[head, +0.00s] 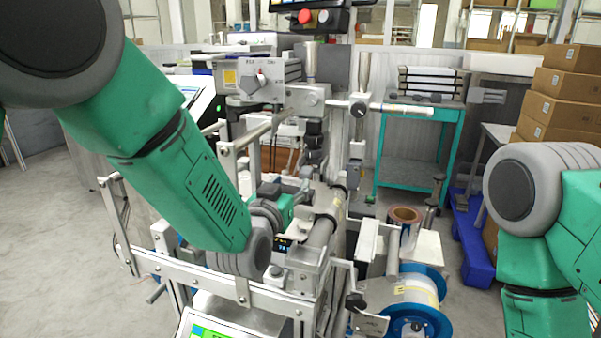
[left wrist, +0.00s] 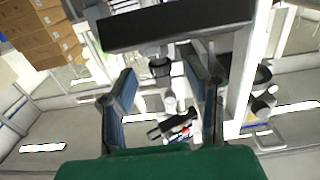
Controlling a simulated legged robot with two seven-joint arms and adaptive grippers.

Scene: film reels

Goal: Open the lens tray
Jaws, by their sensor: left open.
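I cannot make out for certain which part is the lens tray in either view. A grey metal machine (head: 262,82) with rods, knobs and brackets stands in front of me in the head view. My left arm reaches across to its middle, and the fingers are hard to make out there. In the left wrist view my left gripper (left wrist: 165,105) is open, with two blue-padded fingers apart and nothing held between them. A dark bar-like part (left wrist: 178,28) lies across the top of that view, beyond the fingers. My right gripper is out of view; only green right arm links show.
A blue-flanged reel (head: 415,318) sits low at the machine's right. A teal cart (head: 417,185) stands behind, and stacked cardboard boxes (head: 563,95) stand at the far right by a blue pallet (head: 472,240). The floor at the left (head: 50,235) is clear.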

